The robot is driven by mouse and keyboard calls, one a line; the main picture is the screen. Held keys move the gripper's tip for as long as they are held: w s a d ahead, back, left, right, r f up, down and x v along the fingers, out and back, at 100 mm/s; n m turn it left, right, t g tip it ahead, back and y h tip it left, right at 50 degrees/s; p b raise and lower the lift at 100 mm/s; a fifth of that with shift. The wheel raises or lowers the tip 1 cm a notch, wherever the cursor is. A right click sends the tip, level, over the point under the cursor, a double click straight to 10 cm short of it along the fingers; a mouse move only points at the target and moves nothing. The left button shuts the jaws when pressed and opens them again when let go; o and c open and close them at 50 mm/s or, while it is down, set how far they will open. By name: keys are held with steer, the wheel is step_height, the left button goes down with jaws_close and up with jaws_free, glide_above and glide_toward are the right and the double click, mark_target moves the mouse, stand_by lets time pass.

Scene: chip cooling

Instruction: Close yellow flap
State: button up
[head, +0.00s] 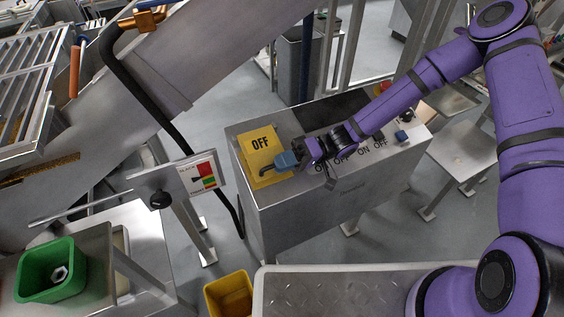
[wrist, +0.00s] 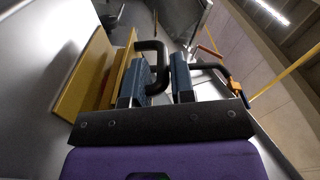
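The yellow flap (head: 261,143), marked OFF, stands raised at a tilt over a yellow base (head: 262,183) at the left end of the metal control box. In the wrist view, yellow panels (wrist: 85,78) fill the left side. A black handle (wrist: 152,46) bends around the tip of the left blue finger. My gripper (head: 283,161) is at the flap's right side, near the handle. In the wrist view, my gripper (wrist: 162,78) has its two blue fingers apart, with part of the handle in the gap. Contact with the handle is unclear.
The control box (head: 330,205) carries switches with ON and OFF labels along its top, partly behind my arm. A metal chute (head: 190,60) rises behind it on the left. A green bin (head: 45,265) and a yellow bin (head: 228,296) stand at the front left.

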steer(key=v, duration=1)
steer(key=shift+w+d, duration=0.2)
steer(key=shift+d, duration=0.1)
steer(key=shift+s+d+r+h, duration=0.15)
steer(key=shift+d+r+h, duration=0.25)
steer(key=shift+h, duration=0.1)
steer(key=s+d+r+m+t+h, duration=0.1)
steer(key=s+d+r+t+h, duration=0.1)
steer(key=d+r+h, duration=0.35)
steer(key=s+d+r+m+t+h, duration=0.1)
steer(key=s+d+r+h, duration=0.1)
steer(key=r, duration=0.6)
steer(key=s+d+r+m+t+h, duration=0.1)
steer(key=s+d+r+t+h, duration=0.1)
steer(key=d+r+h, duration=0.35)
steer(key=s+d+r+m+t+h, duration=0.1)
steer(key=s+d+r+m+t, duration=0.2)
steer(key=s+r, duration=0.4)
steer(key=s+d+r+m+t+h, duration=0.1)
steer(key=s+d+r+m+t, duration=0.2)
steer(key=s+r, duration=0.5)
steer(key=shift+d+r+t, duration=0.55)
steer(key=shift+r+t, duration=0.25)
steer(key=shift+t, duration=0.3)
